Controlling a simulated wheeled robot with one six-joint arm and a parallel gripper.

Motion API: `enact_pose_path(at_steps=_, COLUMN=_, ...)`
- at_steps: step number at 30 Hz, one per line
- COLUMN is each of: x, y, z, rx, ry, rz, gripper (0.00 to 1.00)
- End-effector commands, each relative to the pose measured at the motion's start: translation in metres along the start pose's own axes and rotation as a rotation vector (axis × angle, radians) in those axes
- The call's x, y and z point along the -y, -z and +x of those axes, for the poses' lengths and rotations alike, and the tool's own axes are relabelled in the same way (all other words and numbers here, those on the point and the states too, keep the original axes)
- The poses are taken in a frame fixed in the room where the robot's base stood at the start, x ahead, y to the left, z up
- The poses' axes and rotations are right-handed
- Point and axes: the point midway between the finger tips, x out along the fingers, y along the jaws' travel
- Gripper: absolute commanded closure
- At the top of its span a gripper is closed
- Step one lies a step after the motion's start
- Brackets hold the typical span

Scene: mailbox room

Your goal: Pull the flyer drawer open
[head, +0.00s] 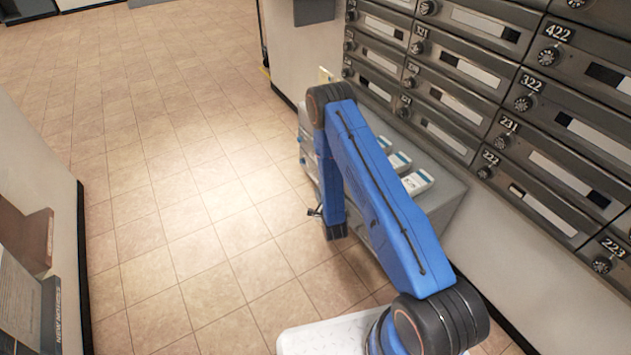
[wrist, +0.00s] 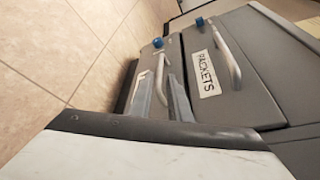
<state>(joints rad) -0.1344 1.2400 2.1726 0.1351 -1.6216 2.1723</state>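A low grey cabinet (head: 445,190) stands below the wall mailboxes; its drawer fronts are mostly hidden by my arm in the head view. In the wrist view, a drawer labelled PACKETS (wrist: 232,90) has a curved metal handle.
Several white-and-blue stacks (head: 417,182) lie on the cabinet top. Numbered mailboxes (head: 540,140) fill the wall above. Tiled floor (head: 190,180) left of the cabinet is clear.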

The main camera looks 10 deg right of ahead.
Motion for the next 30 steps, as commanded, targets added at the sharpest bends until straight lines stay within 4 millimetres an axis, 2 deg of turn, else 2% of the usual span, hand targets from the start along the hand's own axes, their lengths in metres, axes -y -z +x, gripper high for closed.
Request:
enact_pose_path(at_steps=9, x=0.000, y=0.001, z=0.054, rx=0.000, ry=0.001, rz=-0.001, gripper=0.83)
enact_pose_path(at_steps=15, x=0.000, y=0.000, z=0.076, rx=0.000, ry=0.001, rz=0.000, gripper=0.83)
enact_pose_path(at_steps=28, x=0.000, y=0.000, z=0.084, rx=0.000, ry=0.000, rz=-0.001, gripper=0.83)
enact_pose_path(at_steps=30, x=0.000, y=0.000, z=0.084, rx=0.000, ry=0.000, rz=-0.001, gripper=1.00)
